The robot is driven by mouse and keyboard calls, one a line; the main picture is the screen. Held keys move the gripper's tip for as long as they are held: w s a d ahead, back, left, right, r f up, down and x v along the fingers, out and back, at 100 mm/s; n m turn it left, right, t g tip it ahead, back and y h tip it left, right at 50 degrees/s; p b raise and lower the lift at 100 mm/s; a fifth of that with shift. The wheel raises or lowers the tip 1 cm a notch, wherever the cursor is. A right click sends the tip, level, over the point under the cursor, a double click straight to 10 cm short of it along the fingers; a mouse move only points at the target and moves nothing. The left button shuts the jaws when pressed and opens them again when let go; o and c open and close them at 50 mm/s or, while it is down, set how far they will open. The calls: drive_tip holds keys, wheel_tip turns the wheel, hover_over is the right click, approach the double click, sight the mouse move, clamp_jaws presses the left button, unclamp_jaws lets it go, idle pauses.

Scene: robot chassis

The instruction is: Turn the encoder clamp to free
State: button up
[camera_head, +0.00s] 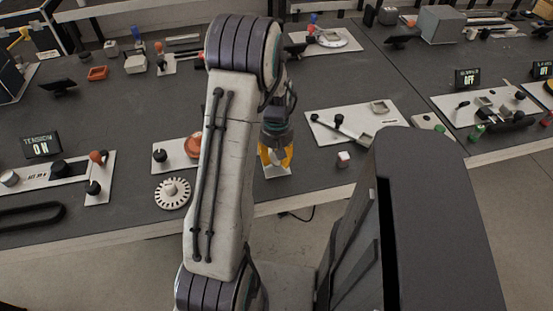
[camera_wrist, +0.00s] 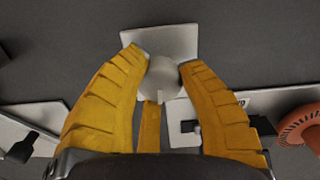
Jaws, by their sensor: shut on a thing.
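My gripper (camera_head: 275,158), with yellow ridged fingers, is low over a small white plate (camera_head: 277,174) near the bench's front edge. In the wrist view my gripper (camera_wrist: 167,62) is shut on a pale round knob (camera_wrist: 165,77), with one finger on each side of it. The knob stands in front of its white plate (camera_wrist: 172,42). No label on it is readable, so I cannot tell from the frames which setting it is at. The fingers hide the knob in the head view.
An orange round part (camera_head: 193,146) on a white panel is just left of my gripper, partly behind my arm. A white toothed disc (camera_head: 172,193) lies at the front left. A panel with a black lever (camera_head: 338,120) and a small white block (camera_head: 343,159) are at the right.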

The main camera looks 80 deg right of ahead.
drive_tip(key=shift+n, duration=0.7)
drive_tip(key=o, duration=1.2)
wheel_tip(320, 180, up, 12)
idle(0.9)
